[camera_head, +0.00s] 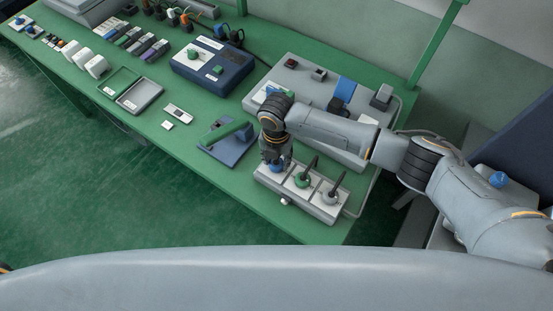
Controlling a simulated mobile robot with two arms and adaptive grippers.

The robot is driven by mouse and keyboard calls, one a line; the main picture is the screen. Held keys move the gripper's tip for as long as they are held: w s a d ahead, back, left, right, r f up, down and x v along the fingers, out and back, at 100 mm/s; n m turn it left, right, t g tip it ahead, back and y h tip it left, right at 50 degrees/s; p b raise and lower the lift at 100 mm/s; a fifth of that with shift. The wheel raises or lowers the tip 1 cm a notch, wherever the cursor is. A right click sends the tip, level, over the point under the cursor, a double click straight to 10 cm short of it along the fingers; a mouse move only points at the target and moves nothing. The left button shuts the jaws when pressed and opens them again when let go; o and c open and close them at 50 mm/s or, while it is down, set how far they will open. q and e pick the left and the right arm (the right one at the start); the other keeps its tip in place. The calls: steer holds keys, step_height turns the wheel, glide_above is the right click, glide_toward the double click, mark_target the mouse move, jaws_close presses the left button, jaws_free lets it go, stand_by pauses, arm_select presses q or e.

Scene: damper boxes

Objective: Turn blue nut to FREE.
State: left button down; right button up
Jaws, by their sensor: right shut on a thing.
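The blue nut (276,167) sits at the left end of a white box (290,191) near the front right of the green table. My right gripper (276,162) comes down on it from above and is shut on it. The fingers hide most of the nut, and I cannot read any FREE mark. My left gripper is not in view.
A large grey panel box (338,143) lies just behind, partly under my right arm. A blue stand with a green lever (228,138) is close on the left. A dark blue device (212,61) and small trays (140,95) stand farther left. The front table edge is near.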

mark_target(276, 163)
steer(key=n+b, duration=0.1)
steer(key=n, duration=0.3)
steer(key=shift+n, duration=0.3)
steer(key=shift+n+b, duration=0.75)
steer(key=shift+n, duration=1.05)
steer(key=o, duration=1.1)
steer(key=shift+o, duration=0.2)
steer(key=shift+r, duration=0.2)
step_height(276, 163, up, 12)
steer(key=shift+f, duration=0.15)
steer(key=shift+s+f, duration=0.1)
